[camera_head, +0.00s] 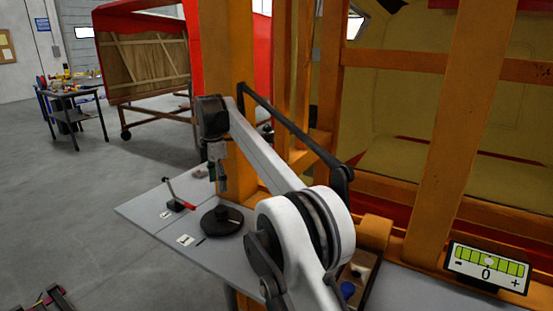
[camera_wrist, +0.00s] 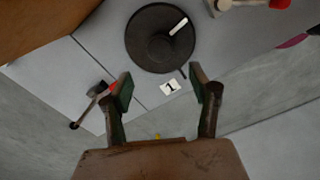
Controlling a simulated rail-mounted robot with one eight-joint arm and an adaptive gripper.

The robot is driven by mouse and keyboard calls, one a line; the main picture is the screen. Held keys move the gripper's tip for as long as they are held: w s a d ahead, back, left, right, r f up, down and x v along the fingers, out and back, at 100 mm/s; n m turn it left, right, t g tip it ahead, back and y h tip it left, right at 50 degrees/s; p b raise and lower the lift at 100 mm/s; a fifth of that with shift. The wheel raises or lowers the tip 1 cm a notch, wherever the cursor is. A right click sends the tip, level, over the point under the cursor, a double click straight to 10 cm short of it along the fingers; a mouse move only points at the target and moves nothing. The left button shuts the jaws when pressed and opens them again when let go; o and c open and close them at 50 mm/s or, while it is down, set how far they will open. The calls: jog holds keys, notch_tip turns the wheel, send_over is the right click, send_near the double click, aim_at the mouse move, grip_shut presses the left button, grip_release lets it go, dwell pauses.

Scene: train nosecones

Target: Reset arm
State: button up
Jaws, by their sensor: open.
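My gripper (camera_head: 217,177) hangs at the end of my white arm, above the grey table (camera_head: 150,212), close to an orange post. In the wrist view my gripper (camera_wrist: 164,96) shows two separated fingers with nothing between them. Past the fingertips lie a round black disc (camera_wrist: 150,50) and a small white card marked 1 (camera_wrist: 169,87). The disc also shows in the head view (camera_head: 222,221), below and apart from my gripper.
The orange frame (camera_head: 455,130) stands right beside and behind my arm. A gauge display (camera_head: 487,268) is at the lower right. A blue-topped item (camera_head: 347,289) sits near my arm. Open floor (camera_head: 70,200) lies to the left, with a cluttered side table (camera_head: 72,100) farther back.

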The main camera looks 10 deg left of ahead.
jog(key=s+d+r+m+t, duration=0.1)
jog(key=d+r+m, duration=0.3)
jog(key=d, duration=0.5)
jog(key=s+d+r+m+t+y, duration=0.1)
jog(key=d+r+m, duration=0.2)
jog(key=d+r, duration=0.4)
jog(key=s+d+r+m, duration=0.1)
jog(key=d+r+m, duration=0.25)
jog(key=d, duration=0.65)
jog(key=s+d+r+m+t, duration=0.1)
jog(key=s+d+m, duration=0.2)
jog(key=s+d, duration=0.3)
jog(key=s+d+m+t, duration=0.1)
jog(key=s+d+m, duration=0.15)
jog(key=d, duration=0.55)
jog(key=s+d+f+m+t, duration=0.1)
jog(key=s+d+f+m, duration=0.2)
jog(key=s+d+f, duration=0.2)
jog(key=s+d+f+m+t, duration=0.1)
jog(key=s+d+f+m, duration=0.3)
jog(key=s, duration=0.8)
jog(key=s+d+f+m+t+h, duration=0.1)
jog(key=s+d+f+m, duration=0.3)
jog(key=s+d, duration=0.3)
jog(key=shift+s+d+f, duration=0.35)
jog(key=shift+s+f, duration=0.4)
jog(key=shift+f, duration=0.15)
jog(key=shift+c, duration=0.5)
